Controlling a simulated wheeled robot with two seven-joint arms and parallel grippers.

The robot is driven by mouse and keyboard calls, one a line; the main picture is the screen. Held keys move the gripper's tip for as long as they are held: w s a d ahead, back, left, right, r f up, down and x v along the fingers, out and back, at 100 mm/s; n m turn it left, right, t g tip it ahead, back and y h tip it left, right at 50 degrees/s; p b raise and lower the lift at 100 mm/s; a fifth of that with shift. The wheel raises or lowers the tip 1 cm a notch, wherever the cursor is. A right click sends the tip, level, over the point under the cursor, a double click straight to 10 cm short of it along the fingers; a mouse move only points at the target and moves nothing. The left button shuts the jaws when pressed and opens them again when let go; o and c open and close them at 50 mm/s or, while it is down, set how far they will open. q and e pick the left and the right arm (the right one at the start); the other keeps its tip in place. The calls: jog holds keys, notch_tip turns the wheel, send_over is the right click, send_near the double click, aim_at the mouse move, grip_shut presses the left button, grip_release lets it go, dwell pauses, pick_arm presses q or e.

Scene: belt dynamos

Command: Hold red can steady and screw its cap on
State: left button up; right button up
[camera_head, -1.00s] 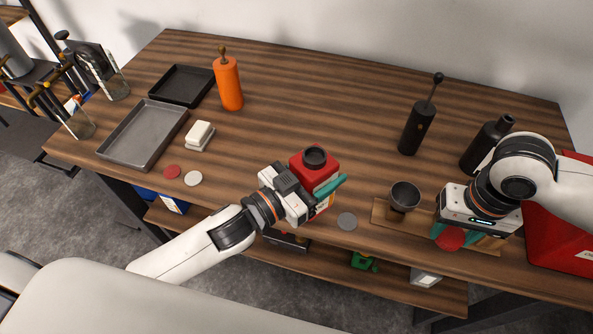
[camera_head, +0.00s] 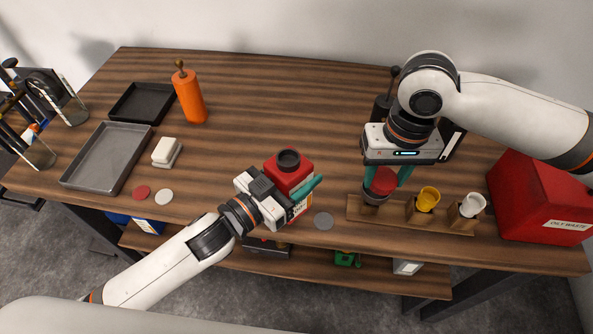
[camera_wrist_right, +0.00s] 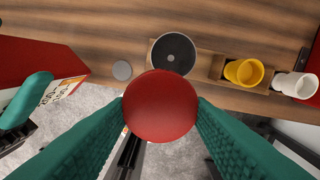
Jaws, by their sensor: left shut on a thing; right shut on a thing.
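The red can (camera_head: 289,171) stands upright near the table's front edge, its dark round mouth on top uncovered. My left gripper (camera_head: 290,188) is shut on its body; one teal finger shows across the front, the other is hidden. The can's side and label also show at the left of the right wrist view (camera_wrist_right: 50,62). My right gripper (camera_head: 385,178) is shut on the round red cap (camera_head: 383,182), to the right of the can. The cap sits between the teal fingertips in the right wrist view (camera_wrist_right: 160,106), apart from the can.
A wooden rack (camera_head: 358,211) lies below the cap, with a dark cup (camera_head: 374,198), a yellow cup (camera_head: 428,199) and a white cup (camera_head: 472,205). A grey disc (camera_head: 323,221) lies between can and rack. A red waste box (camera_head: 530,190) stands at right.

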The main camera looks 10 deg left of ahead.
aim_at(288, 158)
jog(key=a+r+n, duration=0.1)
jog(key=a+r, duration=0.2)
jog(key=a, duration=0.2)
jog(key=a+r+n, duration=0.1)
jog(key=a+r, duration=0.3)
jog(key=a, duration=0.2)
jog(key=a+r+n, duration=0.1)
jog(key=a+r, duration=0.3)
jog(key=a, duration=0.1)
jog(key=shift+a+n, duration=0.15)
jog(key=shift+n, duration=0.15)
jog(key=shift+s+a+r, duration=0.15)
jog(key=shift+a+r, duration=0.1)
jog(key=shift+a, duration=0.15)
jog(key=shift+f, duration=0.15)
jog(key=shift+f, duration=1.9)
